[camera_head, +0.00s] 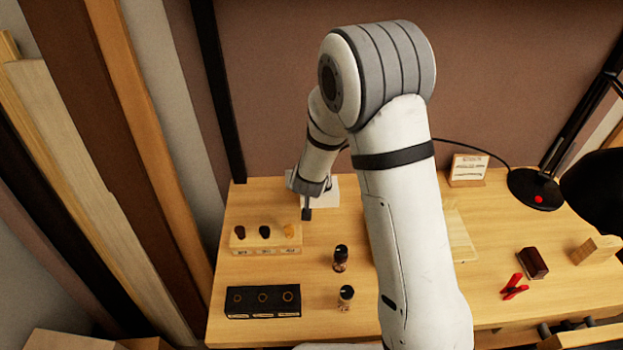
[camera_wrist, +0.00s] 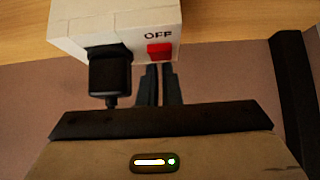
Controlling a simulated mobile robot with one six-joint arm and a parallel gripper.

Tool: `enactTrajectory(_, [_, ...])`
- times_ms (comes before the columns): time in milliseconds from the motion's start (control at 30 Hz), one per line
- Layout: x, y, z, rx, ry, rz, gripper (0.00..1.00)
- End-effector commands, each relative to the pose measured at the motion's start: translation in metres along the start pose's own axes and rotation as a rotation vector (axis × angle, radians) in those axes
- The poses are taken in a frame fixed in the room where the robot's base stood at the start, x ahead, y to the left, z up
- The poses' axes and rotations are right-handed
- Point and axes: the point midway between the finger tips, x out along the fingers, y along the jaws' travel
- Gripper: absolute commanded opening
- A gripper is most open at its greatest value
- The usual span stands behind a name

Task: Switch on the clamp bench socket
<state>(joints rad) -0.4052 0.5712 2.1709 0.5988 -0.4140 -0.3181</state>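The bench socket is a white box (camera_wrist: 75,20) at the top of the wrist view, with a black plug (camera_wrist: 110,75) in it. Its red switch (camera_wrist: 160,51) sits beside the plug, under the word OFF. In the head view the white socket (camera_head: 328,192) stands at the back of the bench, partly hidden by my wrist. My gripper (camera_wrist: 160,68) has its dark fingertips close together just below the red switch; I cannot tell whether they touch it. They hold nothing. My gripper (camera_head: 306,213) also shows in the head view, at the socket.
A wooden block with several knobs (camera_head: 266,242) and a black block with round holes (camera_head: 262,302) lie at the left. Two small bottles (camera_head: 341,260) stand near the middle. A red clamp (camera_head: 514,287), a dark block (camera_head: 532,263) and a lamp base (camera_head: 535,188) are at the right.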

Motion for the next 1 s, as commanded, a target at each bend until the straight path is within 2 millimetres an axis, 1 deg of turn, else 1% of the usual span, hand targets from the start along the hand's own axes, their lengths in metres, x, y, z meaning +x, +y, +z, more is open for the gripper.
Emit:
enactTrajectory(33, [0.002,-0.001,0.006,-0.005,-0.016,-0.002,0.00])
enactTrajectory(333, [0.009,-0.002,-0.006,-0.004,-0.013,-0.003,0.00])
enactTrajectory(533, [0.001,-0.002,-0.016,-0.003,-0.010,-0.002,0.00])
enactTrajectory(767, [-0.021,-0.002,-0.041,-0.005,-0.016,-0.002,0.00])
enactTrajectory(800, [-0.025,-0.002,-0.040,-0.005,-0.015,-0.003,0.00])
enactTrajectory(867, [-0.036,-0.003,-0.039,-0.005,-0.013,-0.004,0.00])
enactTrajectory(1000, [-0.066,-0.004,-0.043,-0.005,-0.012,-0.005,0.00])
